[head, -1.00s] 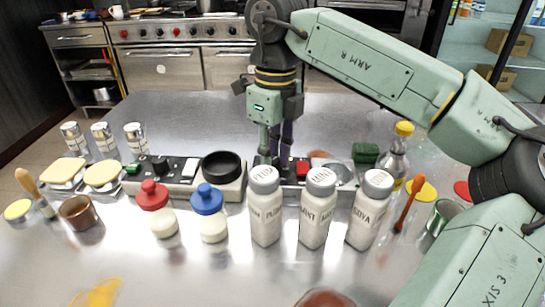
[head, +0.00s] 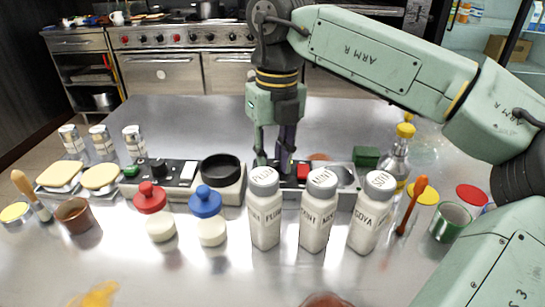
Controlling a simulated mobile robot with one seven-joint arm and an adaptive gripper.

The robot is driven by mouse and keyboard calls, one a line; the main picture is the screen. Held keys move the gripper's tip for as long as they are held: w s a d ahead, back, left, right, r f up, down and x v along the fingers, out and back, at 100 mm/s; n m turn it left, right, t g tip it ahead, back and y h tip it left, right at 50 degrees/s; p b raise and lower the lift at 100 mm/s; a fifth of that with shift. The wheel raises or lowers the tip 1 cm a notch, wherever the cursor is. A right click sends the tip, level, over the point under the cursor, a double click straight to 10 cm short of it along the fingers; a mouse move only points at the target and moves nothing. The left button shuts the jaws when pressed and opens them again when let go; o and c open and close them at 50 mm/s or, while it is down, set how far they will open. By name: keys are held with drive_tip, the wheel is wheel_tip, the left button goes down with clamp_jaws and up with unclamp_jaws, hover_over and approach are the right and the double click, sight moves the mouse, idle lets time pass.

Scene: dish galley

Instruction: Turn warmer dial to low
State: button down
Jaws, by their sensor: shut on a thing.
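The tips reach the strip just left of a red switch (head: 303,170). They are shut on a small control there, which I take for the warmer dial; the plum bottle (head: 265,210) and the fingers hide it, so its setting cannot be read. Left of the gripper is a round black-topped unit (head: 222,170) in a pale housing. Farther left, another strip carries a black knob (head: 158,168), a green button (head: 131,170) and a white switch (head: 188,170).
Mint (head: 319,212) and soya (head: 371,215) bottles stand close in front of the strip. A yellow-capped bottle (head: 396,160) and green block (head: 366,157) are right. The steel counter behind is clear.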

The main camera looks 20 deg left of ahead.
sight(276, 161)
drive_tip(key=c, duration=1.3)
unclamp_jaws()
drive_tip(key=shift+r, duration=0.1)
drive_tip(key=r, duration=1.1)
drive_tip(key=shift+w+d+r, duration=0.15)
drive_tip(key=shift+d+r, duration=0.1)
drive_tip(key=shift+r, duration=0.1)
